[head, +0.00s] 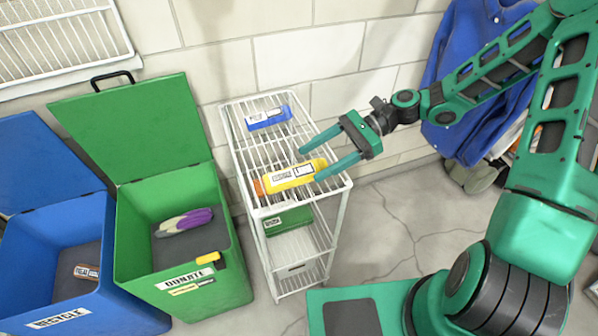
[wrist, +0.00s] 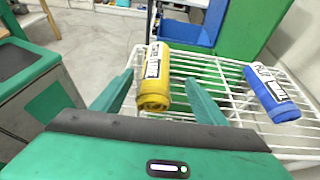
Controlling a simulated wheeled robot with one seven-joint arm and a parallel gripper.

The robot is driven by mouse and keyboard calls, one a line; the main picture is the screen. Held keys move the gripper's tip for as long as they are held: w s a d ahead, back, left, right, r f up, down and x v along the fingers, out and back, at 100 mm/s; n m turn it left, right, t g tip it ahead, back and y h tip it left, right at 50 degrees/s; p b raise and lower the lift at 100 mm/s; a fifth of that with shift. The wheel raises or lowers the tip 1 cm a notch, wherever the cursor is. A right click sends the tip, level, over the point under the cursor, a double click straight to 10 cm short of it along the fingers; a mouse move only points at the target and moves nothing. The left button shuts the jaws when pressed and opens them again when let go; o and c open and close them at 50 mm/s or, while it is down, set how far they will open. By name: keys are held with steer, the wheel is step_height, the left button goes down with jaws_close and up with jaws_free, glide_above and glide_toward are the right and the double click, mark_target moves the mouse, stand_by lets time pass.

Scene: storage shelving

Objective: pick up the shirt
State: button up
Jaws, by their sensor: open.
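A yellow rolled cloth bundle (head: 292,174) with white printed labels, possibly a rolled shirt, lies on the top of the white wire rack (head: 240,150). A blue rolled bundle (head: 268,117) with a label lies farther back on the same top. A blue button-up garment (head: 455,65) hangs at the upper right. My gripper (head: 309,163) is open over the rack's right side, its fingers pointing at the yellow bundle. In the wrist view the yellow bundle (wrist: 154,80) shows between the two fingers, and the blue bundle (wrist: 271,94) is to the right. Contact cannot be told.
An open green donate bin (head: 180,270) holding a purple and cream item stands left of the rack, with a blue bin (head: 60,270) beyond it. A green box (head: 288,220) sits on a lower shelf. The wall is close behind the rack.

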mark_target(293, 169)
steer(key=shift+x, duration=3.35)
steer(key=c, duration=1.2)
steer(key=shift+r, duration=0.45)
steer(key=r, duration=0.3)
steer(key=shift+s+a+r, duration=0.2)
steer(key=shift+a+r, duration=0.1)
steer(key=shift+r, duration=0.05)
steer(key=s+a+r, duration=0.5)
steer(key=a+r, duration=0.1)
steer(key=a, duration=0.3)
steer(key=shift+s+a+r, duration=0.2)
steer(key=shift+s, duration=0.15)
